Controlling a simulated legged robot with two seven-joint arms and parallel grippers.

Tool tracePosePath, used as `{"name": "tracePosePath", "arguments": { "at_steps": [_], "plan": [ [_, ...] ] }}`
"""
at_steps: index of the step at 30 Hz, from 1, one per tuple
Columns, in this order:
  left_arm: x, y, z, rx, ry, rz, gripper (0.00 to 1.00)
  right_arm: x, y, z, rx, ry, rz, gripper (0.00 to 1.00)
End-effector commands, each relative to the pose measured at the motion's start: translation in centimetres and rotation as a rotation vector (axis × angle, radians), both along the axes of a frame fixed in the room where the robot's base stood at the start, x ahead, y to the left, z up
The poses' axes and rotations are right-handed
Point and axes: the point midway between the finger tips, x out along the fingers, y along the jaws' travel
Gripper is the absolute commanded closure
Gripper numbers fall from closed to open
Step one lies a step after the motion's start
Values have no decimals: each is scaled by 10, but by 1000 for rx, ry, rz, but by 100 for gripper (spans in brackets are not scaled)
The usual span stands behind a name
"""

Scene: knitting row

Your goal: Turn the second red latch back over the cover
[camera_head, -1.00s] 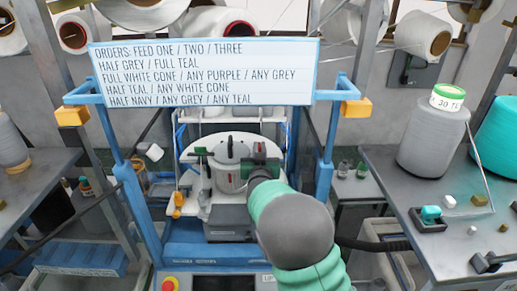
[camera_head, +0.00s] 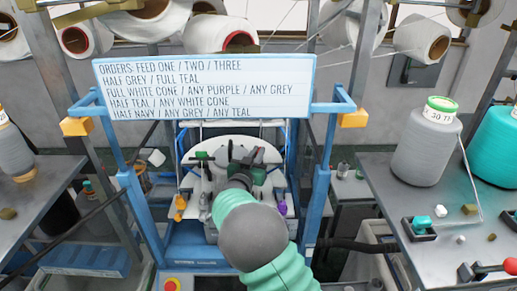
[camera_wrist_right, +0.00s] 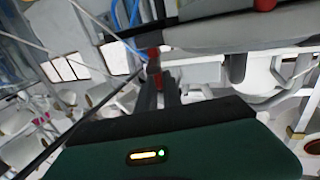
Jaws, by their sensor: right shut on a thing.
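My right arm reaches over the round white machine top (camera_head: 188,183) between the blue posts in the head view. My right gripper (camera_head: 245,154) is over its middle, and its green body also shows in the right wrist view. There its two dark fingers are shut on a small red piece, the red latch (camera_wrist_right: 153,56), at their tips. A second red piece (camera_wrist_right: 264,4) shows at the top edge of that view, beside a grey surface that may be the cover (camera_wrist_right: 225,35). In the head view my arm hides most of the cover and latches. My left gripper is not in view.
The orders board (camera_head: 205,87) hangs above the machine on the blue frame (camera_head: 318,205). The right table (camera_head: 400,190) holds a grey cone (camera_head: 425,150), a teal cone (camera_head: 497,145) and small blocks. A red-tipped handle (camera_head: 510,266) lies at its front.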

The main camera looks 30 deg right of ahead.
Motion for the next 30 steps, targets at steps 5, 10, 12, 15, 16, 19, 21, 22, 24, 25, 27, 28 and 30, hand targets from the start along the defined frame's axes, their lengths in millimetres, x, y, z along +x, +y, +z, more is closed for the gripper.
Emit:
{"name": "tracePosePath", "arguments": {
  "at_steps": [5, 10, 12, 15, 16, 19, 21, 22, 24, 25, 27, 28, 30],
  "plan": [
    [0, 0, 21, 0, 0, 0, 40, 4, 3, 3, 1, -1, -161, 100],
    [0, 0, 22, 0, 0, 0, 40, 6, 3, -1, 2, -2, -318, 100],
    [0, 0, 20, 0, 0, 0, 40, 6, 3, -2, 3, -1, -374, 100],
    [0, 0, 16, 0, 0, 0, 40, 6, 3, -3, 2, -2, -439, 100],
    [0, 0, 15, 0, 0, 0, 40, 7, 3, -3, 3, -1, -455, 100],
    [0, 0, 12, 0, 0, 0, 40, 7, 3, -2, 2, -2, -501, 100],
    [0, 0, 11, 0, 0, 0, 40, 8, 4, -2, 3, -1, -527, 100],
    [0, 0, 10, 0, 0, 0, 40, 8, 4, -2, 2, -2, -538, 100],
    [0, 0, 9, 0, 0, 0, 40, 8, 3, -1, 2, -3, -557, 100],
    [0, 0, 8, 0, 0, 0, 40, 8, 3, -1, 1, -2, -565, 100],
    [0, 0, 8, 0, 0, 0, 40, 9, 4, -1, 1, -2, -576, 100],
    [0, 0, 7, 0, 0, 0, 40, 9, 4, 0, 1, -2, -581, 100],
    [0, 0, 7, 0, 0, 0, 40, 9, 4, 1, 0, -2, -588, 100]
  ]
}}
